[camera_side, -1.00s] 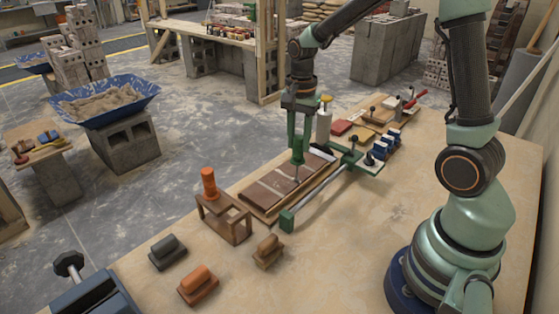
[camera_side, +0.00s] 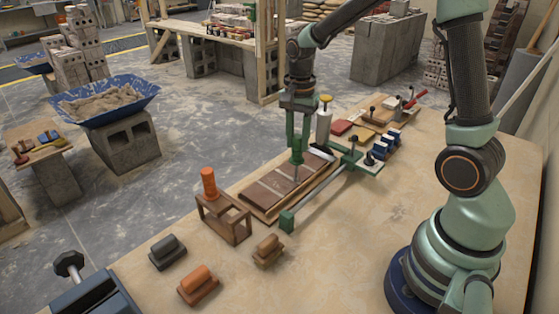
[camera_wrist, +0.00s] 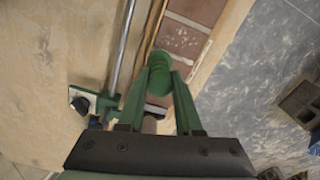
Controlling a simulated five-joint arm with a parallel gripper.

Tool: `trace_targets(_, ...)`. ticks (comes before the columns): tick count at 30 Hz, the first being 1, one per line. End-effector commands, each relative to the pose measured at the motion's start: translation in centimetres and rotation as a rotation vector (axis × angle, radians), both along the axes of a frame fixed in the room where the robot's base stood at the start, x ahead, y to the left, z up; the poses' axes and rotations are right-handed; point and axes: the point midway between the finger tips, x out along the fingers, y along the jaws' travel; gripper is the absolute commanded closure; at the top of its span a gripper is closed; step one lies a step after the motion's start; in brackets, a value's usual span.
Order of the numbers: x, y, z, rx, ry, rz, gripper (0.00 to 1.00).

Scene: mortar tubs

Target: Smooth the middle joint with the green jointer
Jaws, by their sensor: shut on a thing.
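My gripper (camera_side: 298,141) is shut on the green jointer (camera_side: 297,157), which is held upright with its tip down at the brick panel. In the wrist view the jointer's green round handle (camera_wrist: 160,72) sits between the green fingers of my gripper (camera_wrist: 162,88). The brick panel (camera_side: 268,192) lies on a wooden board, with pale joints across brown bricks. The jointer's tip is over or on the panel near a pale joint; I cannot tell whether it touches. The panel also shows in the wrist view (camera_wrist: 182,38), partly hidden by the handle.
A green-ended bar clamp (camera_side: 318,194) lies along the panel's right side. A wooden stand with an orange-handled tool (camera_side: 208,183) is at the near left. Grey (camera_side: 167,252), orange (camera_side: 198,284) and brown (camera_side: 268,250) floats lie in front.

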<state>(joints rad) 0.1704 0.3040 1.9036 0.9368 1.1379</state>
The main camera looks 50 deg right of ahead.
Motion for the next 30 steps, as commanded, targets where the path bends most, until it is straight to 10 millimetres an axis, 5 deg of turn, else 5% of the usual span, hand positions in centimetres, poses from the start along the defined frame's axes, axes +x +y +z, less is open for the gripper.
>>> trace_targets(30, 1.6, 0.0, 0.1, -0.001, -0.003, 0.0, 1.0)
